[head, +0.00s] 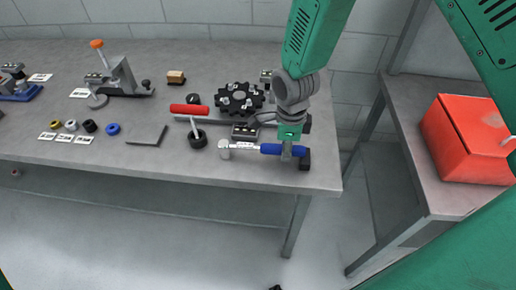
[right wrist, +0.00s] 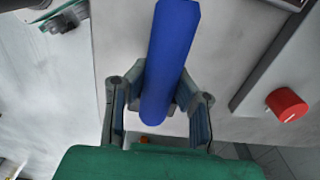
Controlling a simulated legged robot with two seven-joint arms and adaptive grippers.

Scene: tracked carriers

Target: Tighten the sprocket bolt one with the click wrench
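The click wrench has a blue handle (head: 272,149) and a silver head (head: 225,150); it lies near the bench's front edge, head to the left. My right gripper (head: 288,150) points down over the right part of this handle. In the right wrist view its fingers (right wrist: 162,92) stand on both sides of the blue handle (right wrist: 170,45), and the pads appear to touch it. The black sprocket (head: 240,98) lies farther back, with small pale tags on it; which bolt is number one is too small to read. My left gripper is out of view.
A grey clamp device (head: 122,78) and small rings stand farther left. A red box (head: 468,138) sits on the right-hand table, across a gap.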

